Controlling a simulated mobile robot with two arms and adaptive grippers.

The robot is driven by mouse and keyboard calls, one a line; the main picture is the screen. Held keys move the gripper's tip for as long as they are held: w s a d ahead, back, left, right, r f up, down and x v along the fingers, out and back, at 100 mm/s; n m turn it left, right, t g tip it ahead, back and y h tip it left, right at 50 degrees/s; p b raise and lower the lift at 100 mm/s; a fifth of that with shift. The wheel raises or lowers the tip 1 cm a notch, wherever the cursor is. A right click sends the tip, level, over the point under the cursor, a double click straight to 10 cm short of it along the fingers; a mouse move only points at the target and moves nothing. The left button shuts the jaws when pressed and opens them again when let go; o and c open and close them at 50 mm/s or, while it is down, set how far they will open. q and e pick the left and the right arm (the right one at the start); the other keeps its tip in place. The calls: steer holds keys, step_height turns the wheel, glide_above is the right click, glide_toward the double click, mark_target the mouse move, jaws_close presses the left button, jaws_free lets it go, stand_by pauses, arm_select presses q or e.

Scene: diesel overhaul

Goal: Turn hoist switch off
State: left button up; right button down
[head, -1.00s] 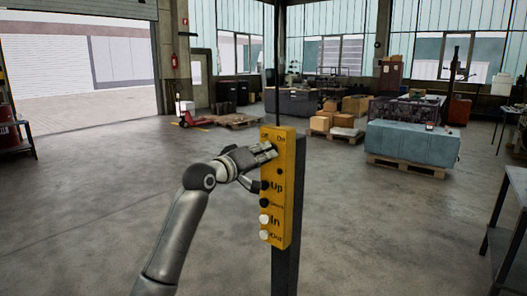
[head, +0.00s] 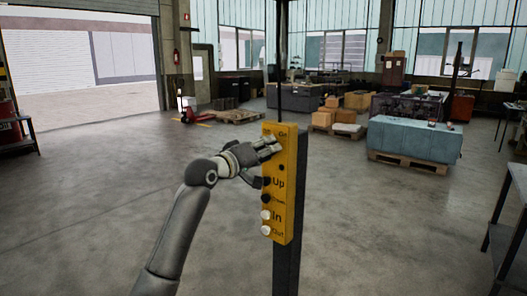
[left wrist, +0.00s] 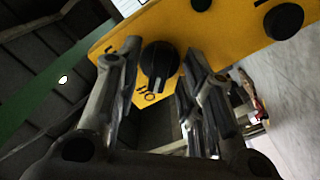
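The yellow hoist control box (head: 275,210) stands upright on a dark post in front of me. Its top carries an "On" label; "Up", "In" and "Out" labels with black and white buttons lie below. My left gripper (head: 268,150) is at the upper part of the box, its fingers covering the switch in the head view. In the left wrist view the black rotary switch (left wrist: 160,62) shows between the two spread fingers of the left gripper (left wrist: 157,75). I cannot tell whether the fingers touch it. My right gripper is not in view.
A blue covered block (head: 413,138) sits on a pallet at the back right, with cardboard boxes (head: 321,119) beside it. A red pallet jack (head: 187,113) stands at the back left. A table (head: 505,215) is at the right edge. The floor around the post is clear.

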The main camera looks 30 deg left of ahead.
arm_select(q)
steer(key=s+a, duration=0.1)
steer(key=s, duration=1.1)
steer(key=shift+w, duration=0.1)
